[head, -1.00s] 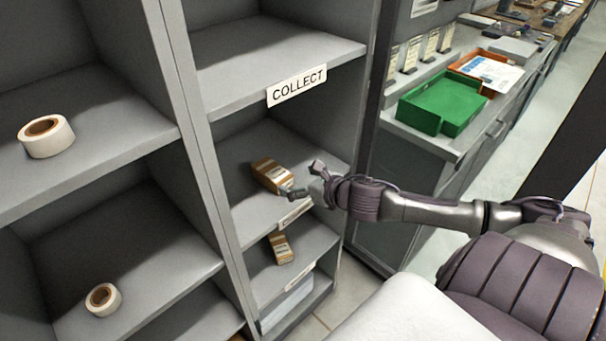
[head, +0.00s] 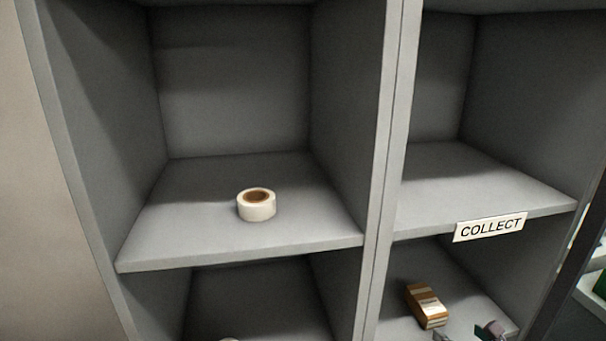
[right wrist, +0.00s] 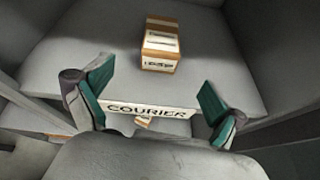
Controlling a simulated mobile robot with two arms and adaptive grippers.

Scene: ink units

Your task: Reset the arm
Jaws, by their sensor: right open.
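My right gripper (right wrist: 158,104) is open and empty in the right wrist view, its two green-padded fingers spread apart in front of a shelf. A brown and white box (right wrist: 161,45) stands on that shelf beyond the fingers, not touching them. The same box (head: 426,305) shows low right in the head view, with the tip of my right gripper (head: 468,333) at the bottom edge just right of it. The rest of my right arm is out of the head view. My left gripper is in neither view.
A grey shelf unit (head: 385,150) fills the head view. A tape roll (head: 257,206) sits on the left shelf. A COLLECT label (head: 490,227) marks the empty shelf above the box. A COURIER label (right wrist: 149,110) is on the shelf edge between my fingers.

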